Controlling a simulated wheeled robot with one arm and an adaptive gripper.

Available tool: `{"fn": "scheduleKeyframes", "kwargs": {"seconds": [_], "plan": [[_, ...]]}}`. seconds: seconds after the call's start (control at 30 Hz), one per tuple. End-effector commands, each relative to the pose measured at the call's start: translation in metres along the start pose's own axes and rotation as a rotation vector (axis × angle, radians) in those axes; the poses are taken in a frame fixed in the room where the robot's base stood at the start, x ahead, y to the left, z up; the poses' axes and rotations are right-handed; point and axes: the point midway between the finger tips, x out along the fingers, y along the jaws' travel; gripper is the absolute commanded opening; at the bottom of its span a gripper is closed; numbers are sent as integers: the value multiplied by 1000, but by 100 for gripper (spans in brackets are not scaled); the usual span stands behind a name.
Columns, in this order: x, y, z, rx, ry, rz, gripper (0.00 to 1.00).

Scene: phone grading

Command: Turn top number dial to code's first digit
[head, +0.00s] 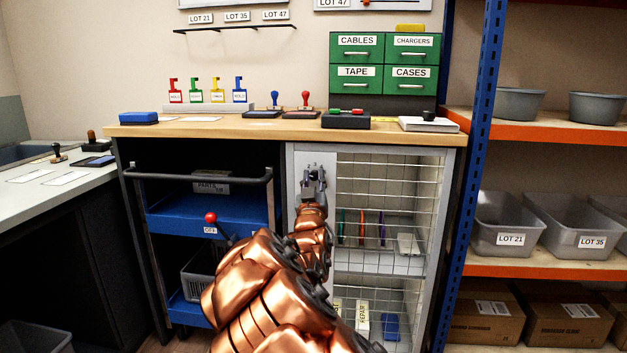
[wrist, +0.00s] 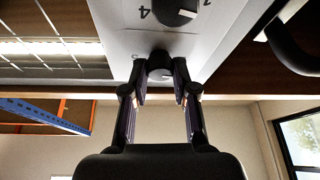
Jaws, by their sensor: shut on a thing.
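My gripper (head: 314,176) reaches up to the pale grey lock panel (head: 330,165) at the left of the wire cabinet door. In the wrist view, which looks upside down, my gripper (wrist: 161,72) has its two fingers closed on the dark round top dial (wrist: 159,60). The digits around this dial are mostly hidden by the fingers. A second dark dial (wrist: 174,12) with a white pointer mark sits on the same panel, cut by the picture's top edge, with a 4 beside it. In the head view my gripper covers the dials.
The wire cabinet (head: 390,185) holds thin coloured items. A blue cart (head: 205,212) with a dark handle stands close at left. A wooden counter (head: 215,128) with stamps and pads runs above. A blue rack post (head: 485,110) stands at right.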

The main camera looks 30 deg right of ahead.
Motion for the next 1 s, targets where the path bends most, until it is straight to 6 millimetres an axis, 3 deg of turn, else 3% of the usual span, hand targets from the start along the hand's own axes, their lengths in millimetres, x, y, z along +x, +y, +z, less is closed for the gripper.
{"fn": "scheduleKeyframes", "kwargs": {"seconds": [0.13,0.57,1.0], "plan": [[0,0,0,0,0,-1,0],[0,-2,0,53,2,20,0],[0,-3,-1,326,8,133,0]]}}
